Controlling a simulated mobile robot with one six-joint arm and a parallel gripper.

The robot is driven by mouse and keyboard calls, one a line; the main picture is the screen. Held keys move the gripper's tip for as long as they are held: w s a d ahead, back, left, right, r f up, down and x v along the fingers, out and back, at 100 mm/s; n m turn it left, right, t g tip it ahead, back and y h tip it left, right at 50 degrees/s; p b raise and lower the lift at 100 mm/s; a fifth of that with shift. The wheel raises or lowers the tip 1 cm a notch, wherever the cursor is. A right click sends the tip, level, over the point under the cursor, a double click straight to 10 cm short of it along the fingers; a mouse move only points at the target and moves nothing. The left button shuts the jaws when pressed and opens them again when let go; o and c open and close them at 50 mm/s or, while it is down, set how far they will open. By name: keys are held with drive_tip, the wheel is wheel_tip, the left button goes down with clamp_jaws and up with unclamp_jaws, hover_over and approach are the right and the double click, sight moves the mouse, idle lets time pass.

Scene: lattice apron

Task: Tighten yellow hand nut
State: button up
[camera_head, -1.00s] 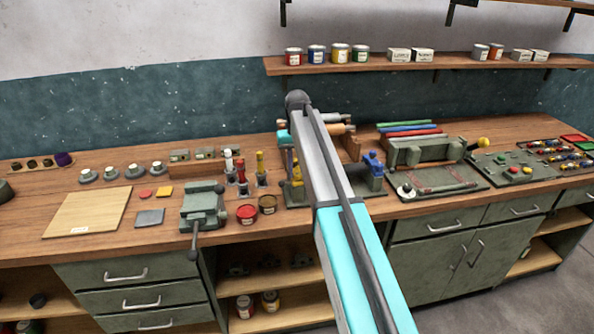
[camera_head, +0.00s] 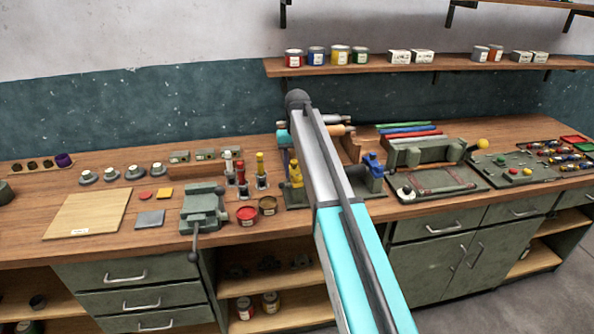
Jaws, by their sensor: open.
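A yellow part that looks like the hand nut (camera_head: 296,178) stands on a small dark green fixture (camera_head: 295,197) on the bench, just left of my arm. A similar fixture with a blue part (camera_head: 373,161) stands just right of my arm. My arm rises from the bottom right and covers the space between them. A small cyan piece (camera_head: 282,134), apparently of my arm, shows left of the elbow. My gripper is hidden behind the arm. I cannot tell whether anything touches the yellow part.
A can shelf (camera_head: 450,61) hangs above.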

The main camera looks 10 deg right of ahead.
sight(297, 175)
wheel_tip(297, 175, up, 13)
drive_tip(key=p, duration=0.6)
idle(0.3)
drive_tip(key=s+f, duration=0.3)
drive_tip(key=f, duration=0.3)
drive_tip(key=s+f, duration=0.4)
drive_tip(key=f, duration=0.3)
drive_tip(key=s+f, duration=0.3)
drive_tip(key=f, duration=0.4)
drive_tip(key=shift+s, duration=0.25)
drive_tip(key=s+f+g+b, duration=0.1)
drive_tip(key=s+f+b, duration=0.1)
drive_tip(key=s+f, duration=0.85)
drive_tip(key=s+f+g+b, duration=0.1)
drive_tip(key=s+f+b, duration=0.2)
drive_tip(key=s+f, duration=0.75)
drive_tip(key=s+f+g+b, duration=0.3)
drive_tip(key=s+f+b, duration=0.5)
drive_tip(key=s+f, duration=1.7)
wheel_tip(297, 175, down, 2)
drive_tip(key=shift+a+f+n+g, duration=0.15)
drive_tip(key=shift+n+g, duration=0.15)
drive_tip(key=shift+g, duration=0.1)
drive_tip(key=shift+w, duration=0.1)
